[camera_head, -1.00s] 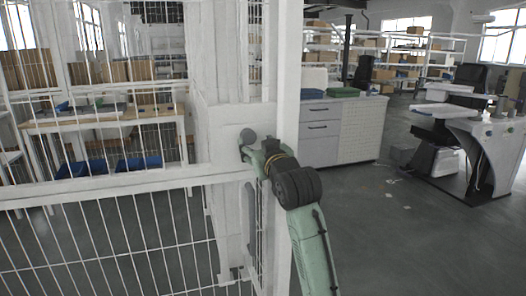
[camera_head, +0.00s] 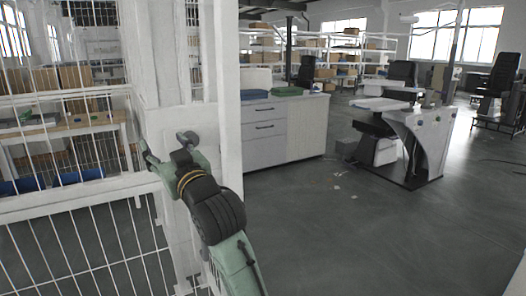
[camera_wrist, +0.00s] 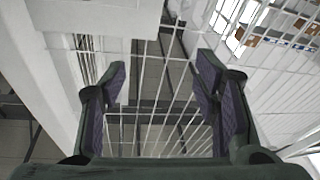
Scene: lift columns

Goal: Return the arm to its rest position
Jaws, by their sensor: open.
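My gripper (camera_head: 165,146) is at the end of my green arm with its dark wrist section, in the left part of the head view. It is open, with its fingers spread in front of a white column. In the wrist view my gripper (camera_wrist: 160,78) shows two padded fingers wide apart, with nothing held between them. White mesh fencing and grey floor show beyond the fingers. I cannot tell whether the gripper touches the column or mesh.
The white column (camera_head: 228,95) and wire mesh fence (camera_head: 75,235) stand close around my gripper. A white drawer cabinet (camera_head: 265,140) is behind, to the right. A white workstation (camera_head: 425,140) stands farther right. Open grey floor (camera_head: 385,235) lies at the right front.

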